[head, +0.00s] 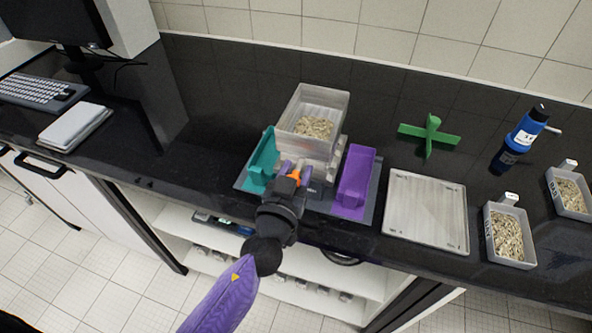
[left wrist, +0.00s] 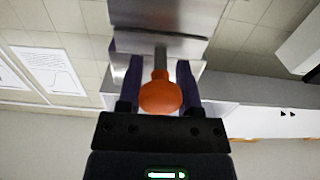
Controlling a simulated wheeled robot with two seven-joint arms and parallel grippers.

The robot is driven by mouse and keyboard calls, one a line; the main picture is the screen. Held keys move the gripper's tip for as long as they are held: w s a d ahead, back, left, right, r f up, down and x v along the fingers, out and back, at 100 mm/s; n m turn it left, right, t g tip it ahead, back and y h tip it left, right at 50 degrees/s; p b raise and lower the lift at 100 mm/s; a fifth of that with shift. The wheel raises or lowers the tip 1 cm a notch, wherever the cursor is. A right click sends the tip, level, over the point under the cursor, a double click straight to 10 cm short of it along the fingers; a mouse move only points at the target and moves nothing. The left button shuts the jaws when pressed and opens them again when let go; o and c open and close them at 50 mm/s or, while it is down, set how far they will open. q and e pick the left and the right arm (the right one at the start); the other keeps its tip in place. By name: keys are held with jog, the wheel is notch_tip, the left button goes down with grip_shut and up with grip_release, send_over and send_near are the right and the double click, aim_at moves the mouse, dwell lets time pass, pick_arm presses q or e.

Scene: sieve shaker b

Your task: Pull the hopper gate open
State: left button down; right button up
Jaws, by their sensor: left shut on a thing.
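The hopper (head: 310,118) is a clear-grey open box holding pale grain, standing on the dark counter between a teal tray and a purple tray. An orange knob (head: 294,175), the gate handle, sticks out at its lower front. In the left wrist view the knob (left wrist: 160,97) sits on a grey stem between my fingers. My left gripper (head: 292,171) is shut on the gate handle at the hopper's front. It also shows in the left wrist view (left wrist: 160,88). The gate plate itself is mostly hidden, so its position cannot be told. My right gripper is in neither view.
The teal tray (head: 263,164) and purple tray (head: 354,180) flank the hopper closely. A keyboard (head: 42,91) lies far left.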

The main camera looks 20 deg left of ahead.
pick_arm(q)
jog(key=shift+s+f, duration=0.15)
jog(key=shift+s, duration=0.25)
jog(key=s+b, duration=0.1)
jog(key=s, duration=0.3)
jog(key=shift+s+a+b, duration=0.1)
jog(key=shift+s+b, duration=0.1)
jog(key=shift+b, duration=0.2)
jog(key=shift+c, duration=1.4)
grip_release()
jog(key=shift+s, duration=0.1)
